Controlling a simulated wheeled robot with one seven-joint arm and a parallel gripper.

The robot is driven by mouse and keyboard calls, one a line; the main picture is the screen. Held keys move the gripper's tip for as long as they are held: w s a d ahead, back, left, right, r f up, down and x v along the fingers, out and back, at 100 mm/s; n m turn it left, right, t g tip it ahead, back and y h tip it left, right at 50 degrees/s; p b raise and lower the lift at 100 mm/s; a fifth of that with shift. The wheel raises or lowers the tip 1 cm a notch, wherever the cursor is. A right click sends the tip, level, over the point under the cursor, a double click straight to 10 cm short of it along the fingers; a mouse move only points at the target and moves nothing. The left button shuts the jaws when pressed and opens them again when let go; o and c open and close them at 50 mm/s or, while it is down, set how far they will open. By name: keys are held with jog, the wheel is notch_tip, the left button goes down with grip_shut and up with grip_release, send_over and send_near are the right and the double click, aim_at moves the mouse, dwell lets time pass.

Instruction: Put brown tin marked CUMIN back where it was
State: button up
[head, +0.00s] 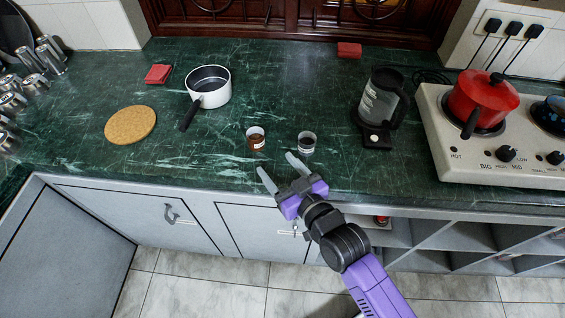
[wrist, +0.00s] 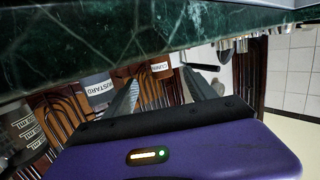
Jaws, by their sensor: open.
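The brown tin marked CUMIN (head: 256,138) stands upright on the green counter near its front edge. In the wrist view it also shows, with its label partly readable (wrist: 160,68), in line with the gap between my fingers. A grey tin marked MUSTARD (wrist: 98,88) stands to its right in the head view (head: 307,143). My gripper (head: 279,168) is open and empty at the counter's front edge, just in front of the two tins. Its fingers (wrist: 159,78) point toward the counter and appear apart from both tins.
A black-and-clear kettle (head: 381,100) stands right of the tins, beside the stove (head: 437,150) with a red pot (head: 482,98). A white saucepan (head: 209,90) and a round cork mat (head: 130,125) are on the left. The counter behind the tins is clear.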

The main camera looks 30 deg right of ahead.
jog(key=shift+s, duration=0.1)
jog(key=s, duration=1.8)
jog(key=s+r+g, duration=0.1)
jog(key=s+r, duration=0.7)
jog(key=s, duration=0.5)
jog(key=shift+s+a, duration=0.15)
jog(key=shift+s, duration=0.25)
